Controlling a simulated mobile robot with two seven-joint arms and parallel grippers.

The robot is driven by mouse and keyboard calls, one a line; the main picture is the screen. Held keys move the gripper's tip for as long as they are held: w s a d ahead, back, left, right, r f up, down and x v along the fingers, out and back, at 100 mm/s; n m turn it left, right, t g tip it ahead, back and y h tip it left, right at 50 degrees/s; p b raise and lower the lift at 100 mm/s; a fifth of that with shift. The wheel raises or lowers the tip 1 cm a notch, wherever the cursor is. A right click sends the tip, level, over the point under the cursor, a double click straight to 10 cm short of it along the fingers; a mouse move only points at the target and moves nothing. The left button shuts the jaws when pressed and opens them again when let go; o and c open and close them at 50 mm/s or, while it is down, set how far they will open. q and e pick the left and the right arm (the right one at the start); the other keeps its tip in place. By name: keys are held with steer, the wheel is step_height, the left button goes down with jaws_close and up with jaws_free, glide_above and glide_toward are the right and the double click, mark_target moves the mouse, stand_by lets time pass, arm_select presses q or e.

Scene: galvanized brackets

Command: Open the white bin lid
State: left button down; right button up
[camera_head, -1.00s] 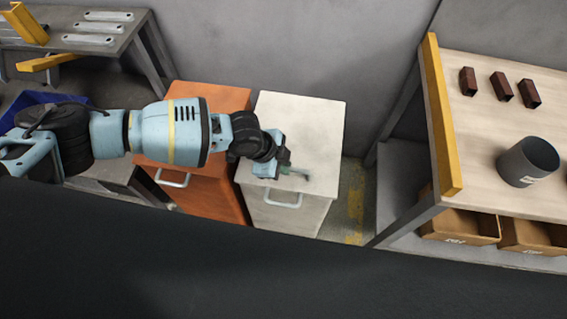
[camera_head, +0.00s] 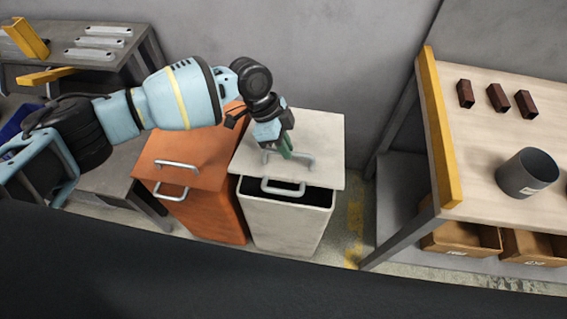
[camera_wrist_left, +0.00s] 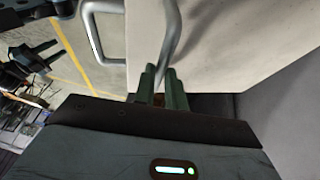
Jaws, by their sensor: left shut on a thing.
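The white bin (camera_head: 285,228) stands beside an orange bin. Its white lid (camera_head: 318,135) is partly raised, with a dark gap under its front edge. My left gripper (camera_head: 284,154) is over the lid, its green fingers shut on the lid handle (camera_head: 301,163). A second handle (camera_head: 283,188) is on the bin's front, below the lid handle. In the left wrist view, the green fingers (camera_wrist_left: 163,85) are at the lower end of the grey lid handle (camera_wrist_left: 172,40), beside the pale lid (camera_wrist_left: 235,40).
The orange bin (camera_head: 205,210) stands close on the left, its lid shut. A workbench (camera_head: 480,140) on the right carries brown blocks (camera_head: 498,98) and a grey cup (camera_head: 527,173). Cardboard boxes (camera_head: 462,238) sit below it. A strip of floor (camera_head: 355,215) is free between bin and bench.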

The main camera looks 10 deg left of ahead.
arm_select(q)
steer(key=w+r, duration=0.6)
steer(key=r, duration=0.1)
steer(key=shift+b, duration=0.45)
arm_select(e)
steer(key=shift+s+f, duration=0.2)
steer(key=shift+f, duration=0.2)
arm_select(q)
steer(key=shift+a, duration=0.1)
